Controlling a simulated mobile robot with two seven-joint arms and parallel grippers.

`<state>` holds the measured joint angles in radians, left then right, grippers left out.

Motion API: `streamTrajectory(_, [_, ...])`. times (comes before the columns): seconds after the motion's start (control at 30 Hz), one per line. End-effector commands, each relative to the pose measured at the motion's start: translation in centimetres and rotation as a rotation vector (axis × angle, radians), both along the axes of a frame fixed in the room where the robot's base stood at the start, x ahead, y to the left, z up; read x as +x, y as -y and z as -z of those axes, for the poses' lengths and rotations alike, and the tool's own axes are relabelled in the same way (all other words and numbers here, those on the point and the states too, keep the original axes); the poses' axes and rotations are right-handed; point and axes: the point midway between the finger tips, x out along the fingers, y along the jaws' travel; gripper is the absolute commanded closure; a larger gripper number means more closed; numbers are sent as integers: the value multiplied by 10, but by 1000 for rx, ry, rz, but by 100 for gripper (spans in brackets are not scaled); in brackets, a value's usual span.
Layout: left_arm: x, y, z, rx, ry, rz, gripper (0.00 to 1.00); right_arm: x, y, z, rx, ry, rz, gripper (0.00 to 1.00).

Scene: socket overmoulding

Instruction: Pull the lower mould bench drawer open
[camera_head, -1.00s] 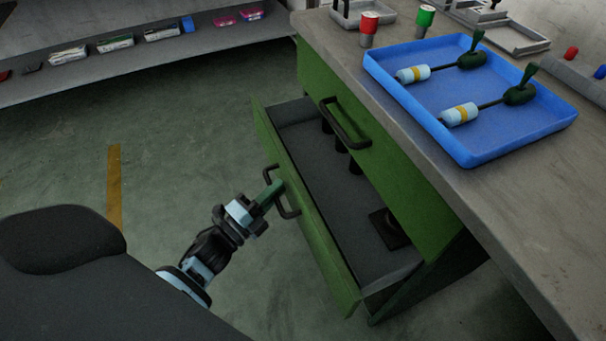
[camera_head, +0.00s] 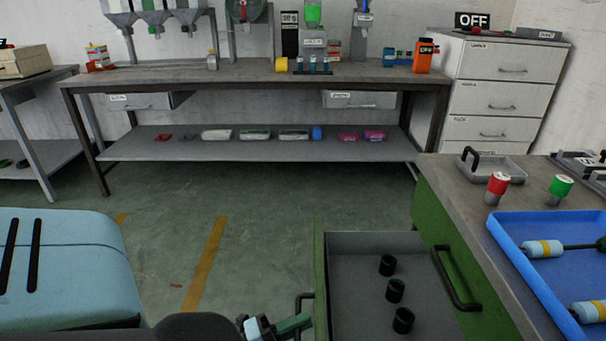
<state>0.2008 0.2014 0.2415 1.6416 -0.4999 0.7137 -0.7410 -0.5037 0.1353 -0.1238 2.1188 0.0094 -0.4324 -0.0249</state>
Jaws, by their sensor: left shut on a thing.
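The lower mould bench drawer (camera_head: 372,243) stands pulled out from the green bench (camera_head: 428,222), its grey inside showing. Its dark bar handle (camera_head: 299,300) is on the outer side of the green drawer front (camera_head: 320,270). My left gripper (camera_head: 298,325) is at this handle, at the bottom edge of the picture, and is shut on it. Its lower part is cut off by the frame. Several black cylinders, such as this one (camera_head: 395,291), stand in the drawer. The upper drawer's handle (camera_head: 457,282) is above and to the right. My right gripper is not in view.
A blue tray (camera_head: 505,240) with tools lies on the bench top, beside a red-topped piece (camera_head: 497,188) and a green-topped piece (camera_head: 560,189). A long workbench (camera_head: 240,72) and white cabinet (camera_head: 504,90) stand behind.

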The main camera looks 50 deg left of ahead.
Motion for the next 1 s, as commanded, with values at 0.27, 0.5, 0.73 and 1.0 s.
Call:
streamTrajectory(0.27, [0,0,0,0,-1,-1,79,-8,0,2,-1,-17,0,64])
streamTrajectory(0.5, [0,0,0,0,-1,-1,79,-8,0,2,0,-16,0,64])
streamTrajectory(0.73, [-19,-5,4,0,-3,-2,79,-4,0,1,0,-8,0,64])
streamTrajectory(1.0, [-59,-16,11,0,-3,-2,79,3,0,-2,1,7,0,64])
